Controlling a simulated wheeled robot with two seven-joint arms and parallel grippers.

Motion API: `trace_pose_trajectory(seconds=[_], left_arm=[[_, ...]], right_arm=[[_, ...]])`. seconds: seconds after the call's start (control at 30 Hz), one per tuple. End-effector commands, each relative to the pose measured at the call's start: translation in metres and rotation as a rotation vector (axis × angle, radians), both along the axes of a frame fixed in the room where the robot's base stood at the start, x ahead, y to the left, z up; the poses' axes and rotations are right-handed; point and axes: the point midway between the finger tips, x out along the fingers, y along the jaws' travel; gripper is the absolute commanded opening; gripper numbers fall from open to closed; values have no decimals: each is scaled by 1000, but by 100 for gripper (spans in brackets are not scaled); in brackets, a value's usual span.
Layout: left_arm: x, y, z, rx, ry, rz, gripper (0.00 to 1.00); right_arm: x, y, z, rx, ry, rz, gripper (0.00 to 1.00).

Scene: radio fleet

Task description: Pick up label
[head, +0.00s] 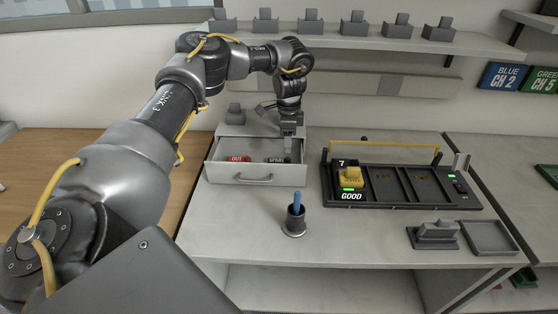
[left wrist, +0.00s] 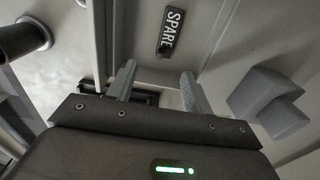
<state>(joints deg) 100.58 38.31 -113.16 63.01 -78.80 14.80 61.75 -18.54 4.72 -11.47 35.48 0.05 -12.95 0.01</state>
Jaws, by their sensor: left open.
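A red label reading OUT (head: 238,159) and a dark label reading SPARE (head: 276,160) lie in an open drawer (head: 225,174) of a grey box on the bench. My left gripper (head: 288,148) points down at the right side of the drawer, close by the SPARE label and partly over it. In the left wrist view the SPARE label (left wrist: 171,30) lies beyond the fingertips, and the left gripper (left wrist: 158,82) is open with nothing between its fingers. The OUT label does not show there. My right gripper is not in view.
A dark cup with a blue stick (head: 294,225) stands in front of the drawer. A black rack with a yellow radio (head: 351,177) is to the right. A grey block on a base (head: 436,232) and an empty tray (head: 489,238) stand at front right. Several grey holders line the shelf.

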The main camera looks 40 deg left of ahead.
Motion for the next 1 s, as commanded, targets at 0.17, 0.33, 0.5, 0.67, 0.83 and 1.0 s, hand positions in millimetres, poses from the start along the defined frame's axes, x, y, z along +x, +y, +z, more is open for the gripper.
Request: trace_pose_trajectory(seconds=[0.17, 0.33, 0.5, 0.67, 0.83, 1.0], left_arm=[[1, 1, -23, 1, 4, 1, 51], [1, 1, -26, 0, 2, 1, 51], [3, -1, -42, 2, 6, -3, 51], [4, -1, -66, 1, 5, 0, 51], [4, 0, -78, 1, 4, 0, 51], [4, 0, -78, 0, 4, 0, 51]], right_arm=[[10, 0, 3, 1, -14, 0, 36], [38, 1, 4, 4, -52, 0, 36], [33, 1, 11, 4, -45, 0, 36], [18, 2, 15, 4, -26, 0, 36], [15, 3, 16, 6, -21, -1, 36], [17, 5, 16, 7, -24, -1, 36]])
